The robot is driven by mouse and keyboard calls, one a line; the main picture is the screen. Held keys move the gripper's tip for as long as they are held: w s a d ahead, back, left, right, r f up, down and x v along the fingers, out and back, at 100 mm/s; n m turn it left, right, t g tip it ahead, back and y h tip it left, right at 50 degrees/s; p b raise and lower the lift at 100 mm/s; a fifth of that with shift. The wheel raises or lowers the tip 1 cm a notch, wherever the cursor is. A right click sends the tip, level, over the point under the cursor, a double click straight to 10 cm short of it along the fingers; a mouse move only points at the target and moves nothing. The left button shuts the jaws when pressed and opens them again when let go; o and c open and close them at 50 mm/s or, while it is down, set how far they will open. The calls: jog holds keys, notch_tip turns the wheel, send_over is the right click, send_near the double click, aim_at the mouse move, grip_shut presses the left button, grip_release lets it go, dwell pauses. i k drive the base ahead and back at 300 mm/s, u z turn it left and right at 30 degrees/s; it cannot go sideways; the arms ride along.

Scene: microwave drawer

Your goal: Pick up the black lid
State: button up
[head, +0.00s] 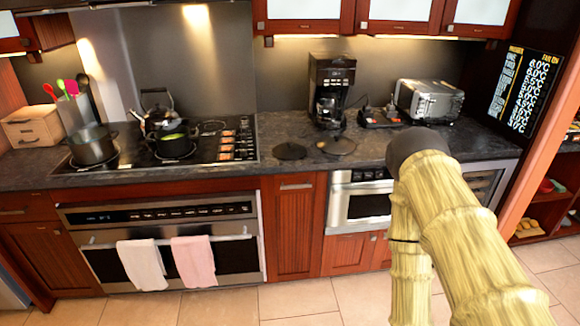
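A round, flat black lid (290,151) lies on the dark countertop, to the right of the cooktop and near the counter's front edge. A second lid (339,146), brownish with a knob, lies just to its right. My arm rises from the lower right, well to the right of both lids, and ends in view at a dark grey joint over the counter edge. My gripper itself does not show, so its opening is hidden.
A black coffee maker (331,90) stands behind the lids, with a silver toaster (429,100) further right. Left on the cooktop (215,150) are a pot (92,145), a kettle (156,112) and a green-filled pan (174,146). The counter front around the black lid is clear.

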aim_at(289, 150)
jog(key=u, duration=0.95)
jog(key=i, duration=0.85)
jog(key=z, duration=0.6)
jog(key=i, duration=0.7)
jog(key=z, duration=0.7)
